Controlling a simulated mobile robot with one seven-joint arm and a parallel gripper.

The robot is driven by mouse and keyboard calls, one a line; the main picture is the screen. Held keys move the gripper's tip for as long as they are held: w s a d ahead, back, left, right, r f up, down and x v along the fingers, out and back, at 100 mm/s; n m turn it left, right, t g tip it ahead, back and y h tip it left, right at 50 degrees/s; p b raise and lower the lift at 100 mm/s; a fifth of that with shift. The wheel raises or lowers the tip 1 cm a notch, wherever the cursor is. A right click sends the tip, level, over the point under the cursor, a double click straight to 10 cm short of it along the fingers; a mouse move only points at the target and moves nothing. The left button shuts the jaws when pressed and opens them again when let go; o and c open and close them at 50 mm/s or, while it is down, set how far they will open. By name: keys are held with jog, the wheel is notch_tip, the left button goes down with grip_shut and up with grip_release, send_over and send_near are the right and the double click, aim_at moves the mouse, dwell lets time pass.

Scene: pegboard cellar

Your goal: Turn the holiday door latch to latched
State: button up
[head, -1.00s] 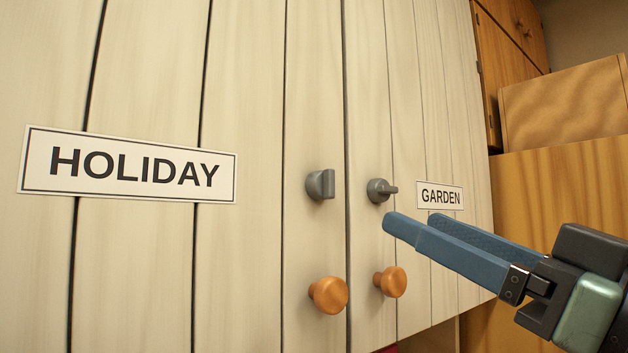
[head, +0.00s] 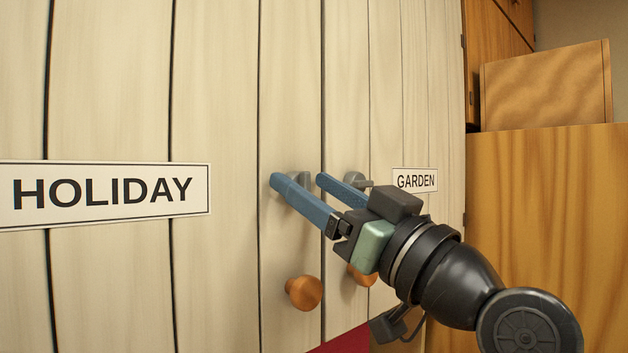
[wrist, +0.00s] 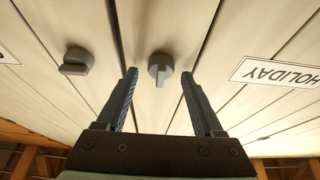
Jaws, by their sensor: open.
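The grey holiday door latch (head: 303,177) is on the pale plank door labelled HOLIDAY (head: 103,193), near the seam between the doors. In the head view my fingers partly hide it. In the wrist view the holiday latch (wrist: 160,68) shows clearly, its grip bar running up and down, in line with the door planks. My gripper (head: 300,181) is open in front of it. Its two blue fingers lie either side of the latch in the wrist view (wrist: 159,75); I cannot tell how far the tips are from the door.
The garden latch (head: 355,178), its bar sideways, is close to my right finger; it also shows in the wrist view (wrist: 76,61). An orange knob (head: 304,292) and a partly hidden second one sit below. A wooden cabinet (head: 550,210) stands at right.

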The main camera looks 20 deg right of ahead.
grip_shut()
